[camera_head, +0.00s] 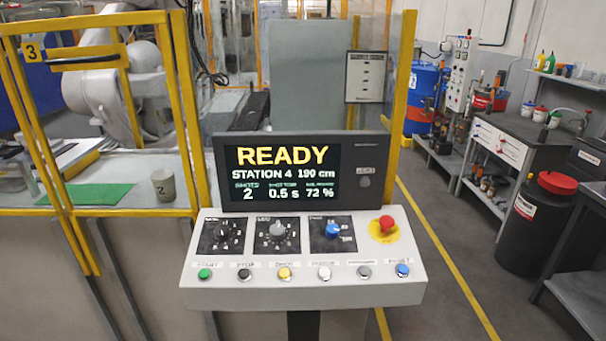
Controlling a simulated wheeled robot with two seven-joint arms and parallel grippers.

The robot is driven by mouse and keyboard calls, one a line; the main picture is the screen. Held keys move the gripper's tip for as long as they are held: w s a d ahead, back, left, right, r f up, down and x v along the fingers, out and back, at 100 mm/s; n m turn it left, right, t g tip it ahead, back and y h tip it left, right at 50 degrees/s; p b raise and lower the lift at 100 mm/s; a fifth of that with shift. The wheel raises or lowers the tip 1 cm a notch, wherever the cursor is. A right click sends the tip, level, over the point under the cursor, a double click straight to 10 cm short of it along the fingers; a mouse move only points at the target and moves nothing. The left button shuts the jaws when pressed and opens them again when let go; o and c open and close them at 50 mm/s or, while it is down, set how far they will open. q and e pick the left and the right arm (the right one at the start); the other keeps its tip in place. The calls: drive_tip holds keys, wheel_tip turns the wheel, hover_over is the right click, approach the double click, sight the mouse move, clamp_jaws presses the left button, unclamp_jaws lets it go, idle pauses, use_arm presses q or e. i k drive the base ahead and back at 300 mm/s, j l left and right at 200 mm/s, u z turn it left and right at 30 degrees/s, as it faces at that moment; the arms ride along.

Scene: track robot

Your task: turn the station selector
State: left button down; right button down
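A light grey control console (303,298) stands in the middle. Its sloped panel carries three rotary knobs: a black knob (223,232) at left, a larger grey knob (277,231) in the middle and a blue knob (333,230) at right. Their labels are too small to read, so I cannot tell for certain which is the station selector. The screen (300,172) above reads "READY", "STATION 4", "190 cm", "0.5 s" and "72 %". Neither of my grippers is in view, and nothing touches the knobs.
A red emergency button (386,223) sits right of the knobs. A row of push buttons, including a green button (204,273) and a blue button (402,270), lines the front. A yellow-framed cell (186,110) stands at left.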

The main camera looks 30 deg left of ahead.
sight(222, 232)
drive_tip(key=u, duration=1.45)
drive_tip(key=j, duration=0.3)
drive_tip(key=z, duration=0.05)
